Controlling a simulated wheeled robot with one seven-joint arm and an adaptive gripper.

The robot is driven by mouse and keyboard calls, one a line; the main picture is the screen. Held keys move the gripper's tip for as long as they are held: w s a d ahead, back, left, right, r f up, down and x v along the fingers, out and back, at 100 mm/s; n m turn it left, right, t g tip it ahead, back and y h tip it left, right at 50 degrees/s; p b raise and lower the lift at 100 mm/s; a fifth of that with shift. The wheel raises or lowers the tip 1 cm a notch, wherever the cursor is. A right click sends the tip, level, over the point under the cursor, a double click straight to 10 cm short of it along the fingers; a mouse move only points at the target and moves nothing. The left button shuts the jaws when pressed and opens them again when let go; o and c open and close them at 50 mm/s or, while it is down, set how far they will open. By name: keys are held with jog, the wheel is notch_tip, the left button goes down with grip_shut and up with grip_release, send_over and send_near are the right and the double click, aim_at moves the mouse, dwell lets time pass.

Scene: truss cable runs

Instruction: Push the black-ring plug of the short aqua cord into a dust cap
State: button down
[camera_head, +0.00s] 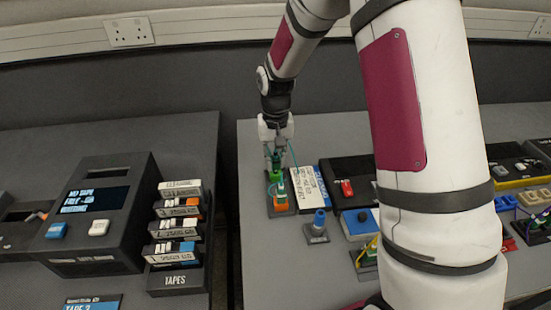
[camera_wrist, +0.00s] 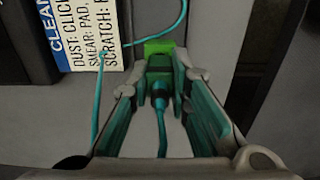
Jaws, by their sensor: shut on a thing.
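My gripper (camera_head: 275,150) reaches down at the back left of the right-hand table. In the wrist view my gripper (camera_wrist: 161,82) is shut on a dark green plug (camera_wrist: 159,66) with an aqua boot and an aqua cord (camera_wrist: 162,132) trailing back. The plug's front end meets a bright green cap (camera_wrist: 160,46); how deep it sits I cannot tell. The green cap also shows just below the fingers in the head view (camera_head: 276,178). An aqua cord loop (camera_wrist: 182,22) runs beyond the cap.
A white cleaning label card (camera_head: 310,186) lies right of my gripper. A tape rack (camera_head: 176,280) is on the left table.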

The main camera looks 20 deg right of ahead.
jog(key=shift+f, duration=0.8)
dwell(2.0)
jog(key=c, duration=1.4)
grip_release()
jog(key=shift+r, duration=0.1)
jog(key=shift+r+p, duration=1)
jog(key=shift+r, duration=1.4)
jog(key=shift+r, duration=0.1)
jog(key=shift+r+p, duration=0.9)
jog(key=shift+r, duration=1)
